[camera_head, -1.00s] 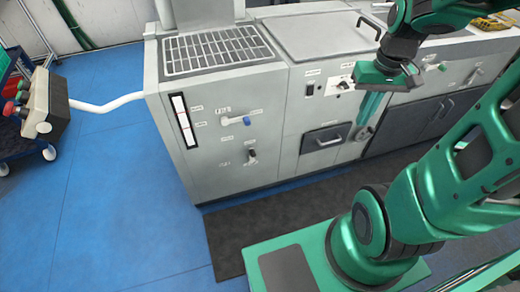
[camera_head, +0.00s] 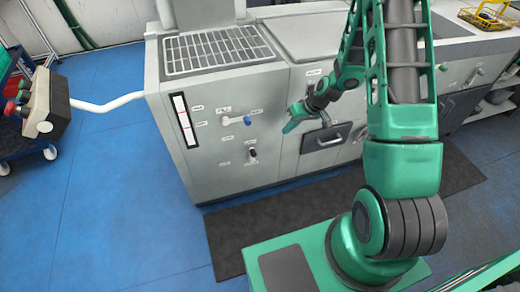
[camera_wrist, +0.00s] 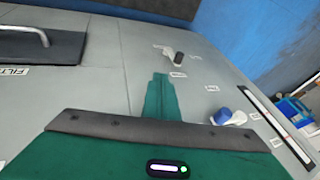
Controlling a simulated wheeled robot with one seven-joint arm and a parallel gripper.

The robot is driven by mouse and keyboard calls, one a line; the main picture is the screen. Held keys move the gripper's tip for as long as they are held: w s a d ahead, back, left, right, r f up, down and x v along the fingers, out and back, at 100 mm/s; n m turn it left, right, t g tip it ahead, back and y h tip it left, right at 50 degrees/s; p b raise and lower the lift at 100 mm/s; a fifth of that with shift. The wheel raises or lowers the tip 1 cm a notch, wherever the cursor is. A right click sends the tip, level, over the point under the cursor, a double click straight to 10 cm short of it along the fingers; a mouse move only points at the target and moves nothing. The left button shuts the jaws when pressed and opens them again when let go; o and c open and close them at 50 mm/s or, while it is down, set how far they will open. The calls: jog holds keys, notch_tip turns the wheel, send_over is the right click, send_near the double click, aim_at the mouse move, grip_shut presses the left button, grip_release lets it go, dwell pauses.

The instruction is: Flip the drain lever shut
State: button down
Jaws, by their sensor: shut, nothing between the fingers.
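Two levers sit on the grey front panel (camera_head: 205,150) of the machine. The upper lever has a blue knob (camera_head: 247,121) and lies roughly sideways. The small labels are too blurred to tell which lever is the drain one. My gripper (camera_head: 289,127) is right of both levers, apart from them. Its fingers (camera_wrist: 160,78) are shut and empty.
A control box (camera_head: 45,103) on a white arm stands at far left. A dark mat (camera_head: 235,240) lies on the floor.

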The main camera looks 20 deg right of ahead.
jog(key=shift+t+y, duration=0.4)
jog(key=x, duration=0.5)
jog(key=shift+s+d+f, duration=0.1)
jog(key=shift+s+f, duration=0.05)
jog(key=s+a+r+x, duration=0.1)
jog(key=a+x, duration=0.1)
jog(key=x, duration=1)
jog(key=shift+a+f, duration=0.3)
jog(key=shift+a, duration=0.15)
jog(key=shift+w, duration=0.1)
